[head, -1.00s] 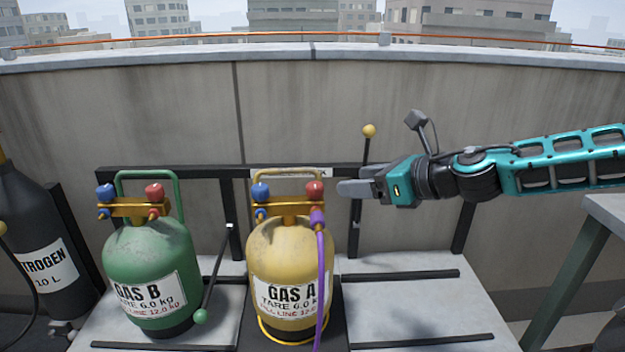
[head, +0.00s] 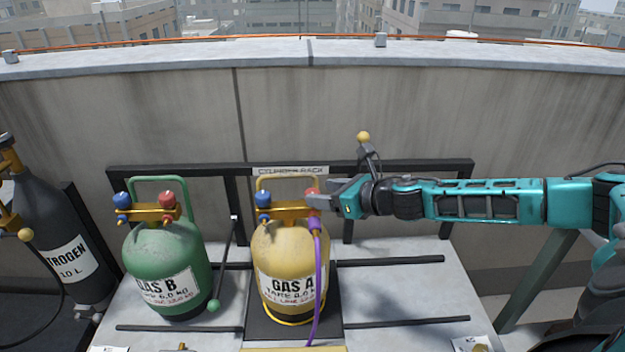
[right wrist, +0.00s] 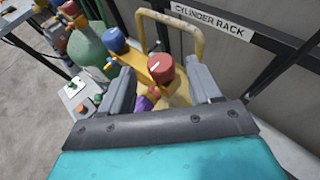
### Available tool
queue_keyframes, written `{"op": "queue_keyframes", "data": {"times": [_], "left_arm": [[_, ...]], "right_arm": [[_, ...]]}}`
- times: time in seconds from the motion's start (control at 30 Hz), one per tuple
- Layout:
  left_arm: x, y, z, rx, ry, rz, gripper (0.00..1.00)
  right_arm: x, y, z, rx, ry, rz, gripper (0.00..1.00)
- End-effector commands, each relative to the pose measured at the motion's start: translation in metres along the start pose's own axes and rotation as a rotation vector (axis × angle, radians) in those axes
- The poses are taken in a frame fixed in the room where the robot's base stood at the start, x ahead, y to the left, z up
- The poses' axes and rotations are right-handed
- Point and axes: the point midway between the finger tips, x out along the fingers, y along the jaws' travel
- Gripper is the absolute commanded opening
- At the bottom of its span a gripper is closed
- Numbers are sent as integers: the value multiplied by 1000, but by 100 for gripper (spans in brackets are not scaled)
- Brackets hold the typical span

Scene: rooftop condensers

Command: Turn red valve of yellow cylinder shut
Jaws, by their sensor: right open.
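The yellow cylinder (head: 290,252), labelled GAS A, stands upright on a dark pad in the rack. Its red valve (right wrist: 162,68) sits on the right of a brass manifold, with a blue valve (head: 263,199) on the left. A purple hose (head: 318,275) hangs from the fitting under the red valve. My right gripper (head: 322,196) is at the red valve, coming from the right. In the right wrist view its fingers (right wrist: 160,88) are open, one on each side of the red knob, with gaps visible. My left gripper is not in view.
A green cylinder (head: 167,268), labelled GAS B, with its own blue and red valves stands to the left. A dark nitrogen cylinder (head: 52,235) is at far left. Black rack bars and a concrete wall (head: 400,110) are behind. The platform right of the yellow cylinder is mostly clear.

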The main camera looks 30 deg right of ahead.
Motion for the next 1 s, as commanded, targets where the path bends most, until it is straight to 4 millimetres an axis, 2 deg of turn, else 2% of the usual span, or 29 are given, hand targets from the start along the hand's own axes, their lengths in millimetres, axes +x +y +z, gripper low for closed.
{"op": "queue_keyframes", "data": {"times": [0.1,0.3,0.7,1.0], "left_arm": [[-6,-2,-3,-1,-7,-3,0],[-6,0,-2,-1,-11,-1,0],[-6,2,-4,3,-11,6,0],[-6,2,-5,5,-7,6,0]], "right_arm": [[18,0,4,2,-3,0,63],[39,0,0,1,-2,0,63],[45,0,0,0,0,-1,63],[45,0,0,0,0,-1,35]]}}
